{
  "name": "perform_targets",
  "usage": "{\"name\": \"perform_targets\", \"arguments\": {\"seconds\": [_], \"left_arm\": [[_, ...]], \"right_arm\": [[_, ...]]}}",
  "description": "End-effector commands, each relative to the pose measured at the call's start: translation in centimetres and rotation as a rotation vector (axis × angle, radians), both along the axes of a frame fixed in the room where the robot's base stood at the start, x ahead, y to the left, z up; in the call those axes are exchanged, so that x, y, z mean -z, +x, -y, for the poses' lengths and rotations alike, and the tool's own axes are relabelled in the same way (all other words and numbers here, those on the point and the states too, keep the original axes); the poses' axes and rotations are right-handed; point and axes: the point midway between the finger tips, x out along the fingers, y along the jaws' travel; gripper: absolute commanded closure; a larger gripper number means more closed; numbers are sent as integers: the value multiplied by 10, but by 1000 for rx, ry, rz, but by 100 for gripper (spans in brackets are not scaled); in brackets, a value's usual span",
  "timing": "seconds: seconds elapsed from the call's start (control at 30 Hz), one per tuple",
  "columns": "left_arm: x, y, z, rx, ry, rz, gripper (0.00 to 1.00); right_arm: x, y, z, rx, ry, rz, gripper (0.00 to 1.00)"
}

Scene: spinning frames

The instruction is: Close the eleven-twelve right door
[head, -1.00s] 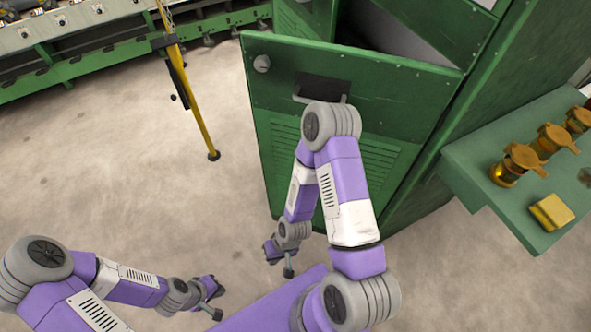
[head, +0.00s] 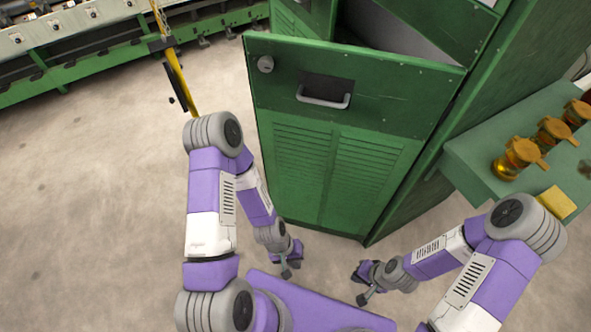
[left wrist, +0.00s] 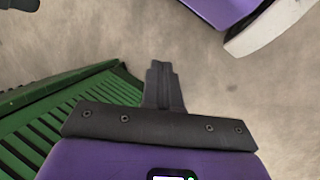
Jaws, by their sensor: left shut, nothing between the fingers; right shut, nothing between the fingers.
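The green right door (head: 340,150) stands ajar on the cabinet in the head view. Its free edge is at the left and its right side meets the cabinet. My left gripper (head: 287,270) is shut and empty, low in front of the door's bottom left part, apart from the handle. In the left wrist view its shut fingers (left wrist: 163,85) are over bare floor, with slatted green metal (left wrist: 60,120) at the lower left. My right gripper (head: 362,295) is shut and empty, below the door.
A green shelf (head: 470,165) with several amber-capped jars (head: 517,158) and a yellow block (head: 557,202) juts out at the right, close to my right arm. A yellow post (head: 178,80) stands left of the door. The floor (head: 90,190) at the left is clear.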

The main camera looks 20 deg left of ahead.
Motion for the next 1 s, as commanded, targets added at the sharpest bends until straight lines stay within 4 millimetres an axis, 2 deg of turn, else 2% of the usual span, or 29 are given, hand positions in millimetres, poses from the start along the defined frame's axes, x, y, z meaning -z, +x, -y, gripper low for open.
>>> {"name": "perform_targets", "arguments": {"seconds": [0.07, 0.17, 0.2, 0.27, 0.37, 0.47, 0.5, 0.57, 0.63, 0.67, 0.7, 0.8, 0.9, 1.0], "left_arm": [[4, -27, -2, -174, -33, -199, 100], [-4, -61, 14, -469, -134, -536, 100], [-12, -68, 25, -603, -199, -684, 100], [-28, -68, 44, -805, -319, -902, 100], [-61, -45, 66, -1124, -557, -1252, 100], [-88, 7, 61, -1425, -879, -1559, 100], [-94, 30, 49, -1533, -1032, -1665, 100], [-99, 63, 21, -1674, -1278, -1792, 100], [-97, 91, -20, -1802, -1579, -1894, 100], [-95, 100, -40, 1822, 1685, 1893, 100], [-90, 107, -65, 1718, 1702, 1761, 100], [-78, 113, -118, 1520, 1729, 1501, 100], [-69, 109, -151, 1400, 1742, 1342, 100], [-64, 108, -167, 1349, 1749, 1269, 100]], "right_arm": [[-6, 0, 0, -1, 0, 0, 100], [-14, 0, 0, -1, 1, 1, 100], [-17, 0, 0, -1, 1, 1, 100], [-21, 0, 0, -1, 1, 1, 100], [-26, 0, 0, -1, 1, 1, 100], [-31, 0, 0, 0, 0, 0, 100], [-33, 0, 0, 0, 0, 0, 100], [-36, 0, 0, 0, 0, 0, 100], [-39, 0, 0, 0, 0, 0, 100], [-40, 0, 0, 0, 0, 0, 100], [-42, 0, 0, 0, 0, 0, 100], [-44, 0, 0, 0, 0, 0, 100], [-45, 0, 0, 0, 0, 0, 100], [-45, 0, 0, 0, 0, 0, 100]]}}
